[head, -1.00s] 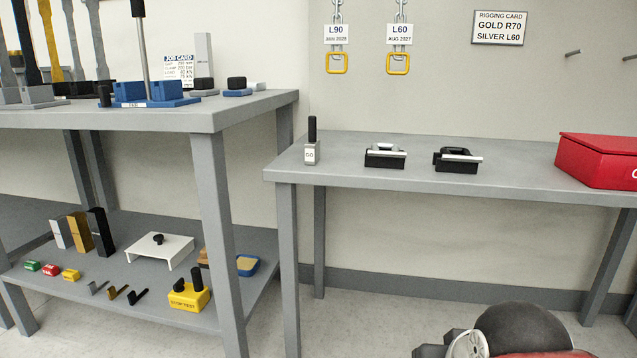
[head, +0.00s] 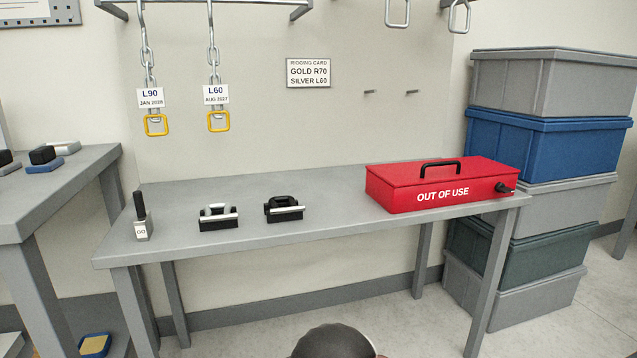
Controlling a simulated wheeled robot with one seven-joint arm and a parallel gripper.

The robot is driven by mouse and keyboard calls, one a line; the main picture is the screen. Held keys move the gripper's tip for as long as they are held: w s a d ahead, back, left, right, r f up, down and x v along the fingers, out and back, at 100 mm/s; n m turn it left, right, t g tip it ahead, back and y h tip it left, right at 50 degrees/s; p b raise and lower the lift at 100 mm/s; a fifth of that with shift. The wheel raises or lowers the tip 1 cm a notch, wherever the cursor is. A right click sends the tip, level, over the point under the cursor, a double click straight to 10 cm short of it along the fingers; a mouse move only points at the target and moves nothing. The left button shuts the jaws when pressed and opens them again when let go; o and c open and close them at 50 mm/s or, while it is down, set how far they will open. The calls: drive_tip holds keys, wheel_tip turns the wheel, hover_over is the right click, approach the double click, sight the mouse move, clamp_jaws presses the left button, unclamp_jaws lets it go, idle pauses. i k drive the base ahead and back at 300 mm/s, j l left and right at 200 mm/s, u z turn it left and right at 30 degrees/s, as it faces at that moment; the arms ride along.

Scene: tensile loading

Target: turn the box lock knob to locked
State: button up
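The red box (head: 400,187) marked "OUT OF USE" stands on the right part of the grey table, its lid down and a black handle on top. A small black lock knob (head: 504,188) sits on the box's right end. Its exact setting is too small to tell. My gripper is not in view; only a dark rounded part of my own arm shows at the bottom middle, well below and in front of the table.
Stacked bins (head: 545,145) stand close behind and right of the table. Chains with tags hang above. Floor in front is clear at right.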

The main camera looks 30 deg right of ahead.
sight(500, 187)
drive_tip(key=i+j+z, duration=0.2)
drive_tip(key=i, duration=0.4)
drive_tip(key=l+z, duration=0.1)
drive_tip(key=z, duration=1.65)
